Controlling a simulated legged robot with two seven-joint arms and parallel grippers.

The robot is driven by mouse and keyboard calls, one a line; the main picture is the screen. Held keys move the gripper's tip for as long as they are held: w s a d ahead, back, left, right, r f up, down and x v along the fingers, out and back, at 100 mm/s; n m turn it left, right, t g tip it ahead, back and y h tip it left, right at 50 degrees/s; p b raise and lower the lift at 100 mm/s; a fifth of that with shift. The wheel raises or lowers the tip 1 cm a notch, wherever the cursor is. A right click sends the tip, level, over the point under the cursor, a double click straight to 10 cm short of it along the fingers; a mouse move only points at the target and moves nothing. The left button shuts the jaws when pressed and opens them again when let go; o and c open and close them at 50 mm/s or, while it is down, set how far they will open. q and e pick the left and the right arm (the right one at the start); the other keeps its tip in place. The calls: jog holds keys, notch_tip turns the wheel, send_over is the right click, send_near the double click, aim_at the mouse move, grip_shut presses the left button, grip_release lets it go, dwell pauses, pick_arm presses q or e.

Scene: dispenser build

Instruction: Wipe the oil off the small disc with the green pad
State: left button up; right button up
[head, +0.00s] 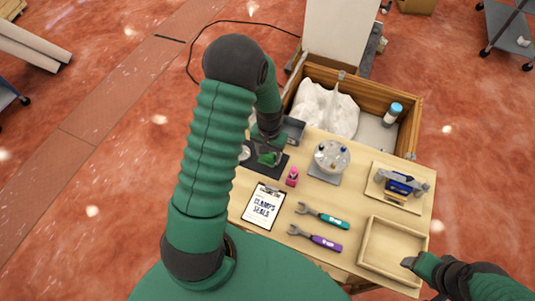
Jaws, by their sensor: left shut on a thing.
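My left gripper (266,145) reaches down over a dark mat (275,170) at the left of the wooden table. It is shut on the green pad (268,158), which is low over the mat; I cannot tell whether it touches anything. A pale round thing (244,153), perhaps the small disc, shows at the mat's left, partly hidden by my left arm. Any oil on it is too small to see. My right gripper (410,263) is by the wooden tray's lower right corner; its jaws are too small to read.
A clipboard (263,207), a pink bottle (292,177), two wrenches (322,216) and a round clear container (332,157) are on the table. An empty wooden tray (392,255) is at the lower right. An open wooden bin (412,125) with white bags stands behind.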

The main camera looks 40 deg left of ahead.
pick_arm(q)
notch_tip(320, 180, up, 2)
jog(key=shift+r+p, duration=0.1)
jog(key=shift+p, duration=0.55)
jog(key=shift+s+r+p, duration=0.15)
jog(key=shift+r+p, duration=0.55)
jog(key=shift+r, duration=0.15)
jog(key=shift+f, duration=0.1)
